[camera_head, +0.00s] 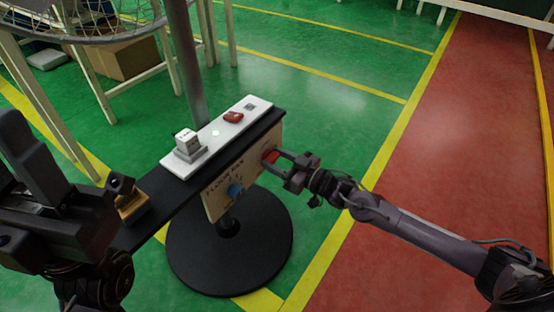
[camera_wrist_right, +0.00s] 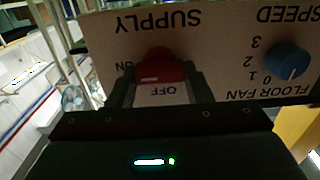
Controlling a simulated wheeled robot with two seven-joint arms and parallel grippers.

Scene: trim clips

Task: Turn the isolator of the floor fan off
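The floor fan's control panel (camera_head: 220,196) is a beige plate on the front of a dark bar on a stand. Its red isolator knob (camera_head: 270,156) sits near the panel's right end. In the right wrist view the panel is upside down, and the red knob (camera_wrist_right: 160,66) has a white mark, with ON at its left and OFF just below it. My right gripper (camera_head: 278,160) has one finger on each side of the knob, apparently touching it. The fingers partly hide the panel. My left gripper (camera_head: 40,150) is at the far left, away from the panel.
A blue speed knob (camera_head: 235,190) is lower left on the same panel. A white strip (camera_head: 220,135) on top carries a white block switch (camera_head: 188,142) and a red button (camera_head: 233,117). The round black base (camera_head: 230,260) stands on green floor. Open floor lies to the right.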

